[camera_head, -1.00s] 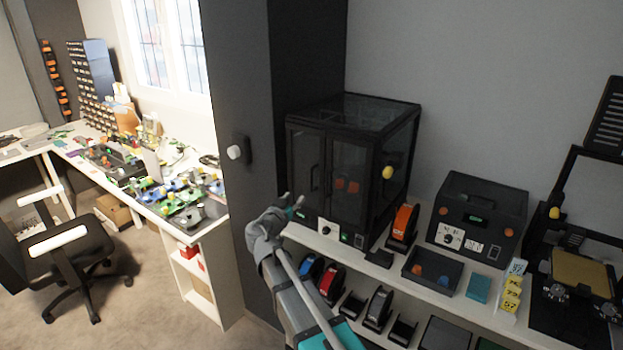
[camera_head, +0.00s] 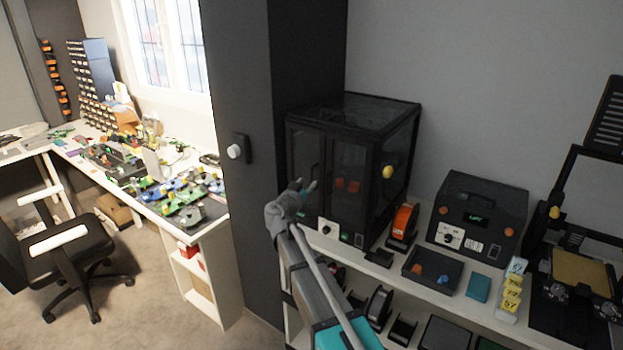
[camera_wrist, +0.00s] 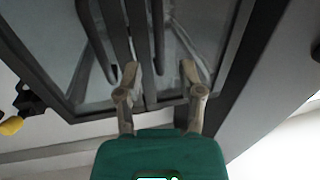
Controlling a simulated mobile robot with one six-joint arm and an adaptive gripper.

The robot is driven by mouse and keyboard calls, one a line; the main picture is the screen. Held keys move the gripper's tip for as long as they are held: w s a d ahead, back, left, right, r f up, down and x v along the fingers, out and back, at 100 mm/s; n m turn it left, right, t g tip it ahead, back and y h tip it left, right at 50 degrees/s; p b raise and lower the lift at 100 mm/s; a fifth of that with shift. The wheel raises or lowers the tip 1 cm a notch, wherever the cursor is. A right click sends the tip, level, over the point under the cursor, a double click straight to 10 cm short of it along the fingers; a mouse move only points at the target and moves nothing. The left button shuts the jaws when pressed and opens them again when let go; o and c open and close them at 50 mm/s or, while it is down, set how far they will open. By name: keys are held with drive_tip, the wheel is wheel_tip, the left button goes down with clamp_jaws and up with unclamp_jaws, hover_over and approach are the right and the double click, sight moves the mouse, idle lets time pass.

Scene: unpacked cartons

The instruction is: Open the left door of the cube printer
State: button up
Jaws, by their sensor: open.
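The cube printer (camera_head: 355,108) is a black-framed cabinet with glass front doors on the white shelf. Its left door (camera_head: 302,150) looks shut and has a dark upright handle (camera_head: 314,172). My gripper (camera_head: 305,186) is open in front of the lower part of that door. The wrist view is turned over, with the left door (camera_wrist: 200,20) on its right side. There, the left handle (camera_wrist: 157,35) appears between the two fingertips of my gripper (camera_wrist: 158,72). The right door's handle (camera_wrist: 95,45) lies outside them. Contact cannot be told.
A dark pillar (camera_head: 240,90) stands close on the left.

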sight(312, 177)
drive_tip(key=shift+x, duration=2.35)
clamp_jaws()
